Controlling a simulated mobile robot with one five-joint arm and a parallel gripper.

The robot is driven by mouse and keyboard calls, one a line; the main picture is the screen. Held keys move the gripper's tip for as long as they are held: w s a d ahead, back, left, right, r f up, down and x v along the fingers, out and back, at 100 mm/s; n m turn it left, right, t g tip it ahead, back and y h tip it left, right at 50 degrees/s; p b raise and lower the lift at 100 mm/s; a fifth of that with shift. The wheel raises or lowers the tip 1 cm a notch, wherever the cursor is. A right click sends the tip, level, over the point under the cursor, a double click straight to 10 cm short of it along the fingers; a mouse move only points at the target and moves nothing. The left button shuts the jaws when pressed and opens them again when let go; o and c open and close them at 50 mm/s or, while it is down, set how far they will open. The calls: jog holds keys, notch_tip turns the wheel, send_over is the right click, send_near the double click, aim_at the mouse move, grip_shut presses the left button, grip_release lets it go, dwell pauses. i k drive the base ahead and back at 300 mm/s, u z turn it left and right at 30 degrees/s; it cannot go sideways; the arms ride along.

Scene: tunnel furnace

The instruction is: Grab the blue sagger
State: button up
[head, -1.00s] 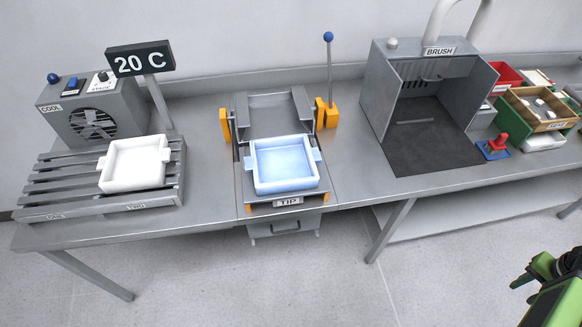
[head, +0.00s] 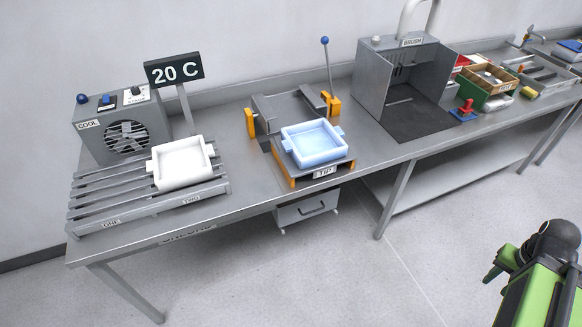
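The blue sagger (head: 322,160), a pale blue square tray with side lugs, sits on the tipping stand (head: 284,172) marked TIP in the middle of the bench. It appears empty. A white sagger (head: 184,180) of similar shape sits on the slatted rack to the left. My green and black arm shows at the lower right, with what looks like my gripper (head: 494,264) at its left side. It is over the floor, well apart from the blue sagger and the bench. Whether its fingers are open or shut cannot be seen.
The slatted rack (head: 92,199) stands before a fan unit (head: 85,131) marked COOL, beside a 20 C sign (head: 174,69). A lever (head: 327,65) rises behind the stand. The brush booth (head: 370,85) and bins (head: 492,104) are to the right. The floor (head: 290,280) in front is clear.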

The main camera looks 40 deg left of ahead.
aim_at(313, 143)
jog(key=z, duration=0.05)
jog(key=k, duration=0.65)
jog(key=u, duration=2.2)
jog(key=i, duration=1.05)
